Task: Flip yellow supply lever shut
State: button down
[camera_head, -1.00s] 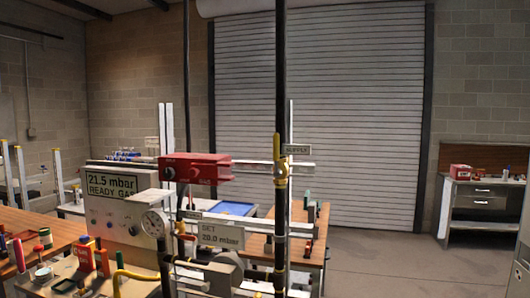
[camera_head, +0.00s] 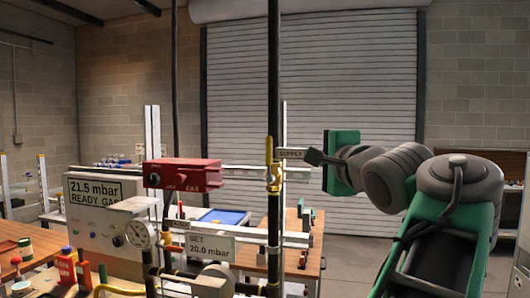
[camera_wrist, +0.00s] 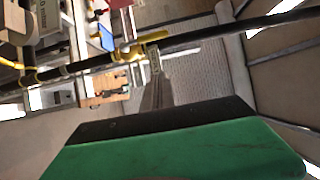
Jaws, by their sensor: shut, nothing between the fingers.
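The yellow supply lever (camera_head: 270,150) stands upright along the black vertical pipe, above its brass valve body (camera_head: 274,180). A SUPPLY label (camera_head: 291,153) is just right of it. In the wrist view the lever (camera_wrist: 153,37) lies sideways along the pipe, beyond my fingertips. My gripper (camera_head: 312,157) is shut and empty, to the right of the lever at about its height and apart from it in the head view. In the wrist view my closed fingers (camera_wrist: 156,72) point toward the valve; the exact gap in depth is hard to tell.
A red gas box (camera_head: 182,174) and a white panel reading 21.5 mbar READY GAS (camera_head: 95,191) are left of the pipe. A roller door (camera_head: 330,90) is behind.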

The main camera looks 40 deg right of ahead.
aim_at(269, 160)
jog(key=w+d+p, duration=0.1)
jog(key=w+p, duration=0.1)
jog(key=w, duration=1.1)
jog(key=shift+w+d, duration=0.2)
jog(key=shift+d, duration=0.2)
jog(key=shift+p, duration=0.35)
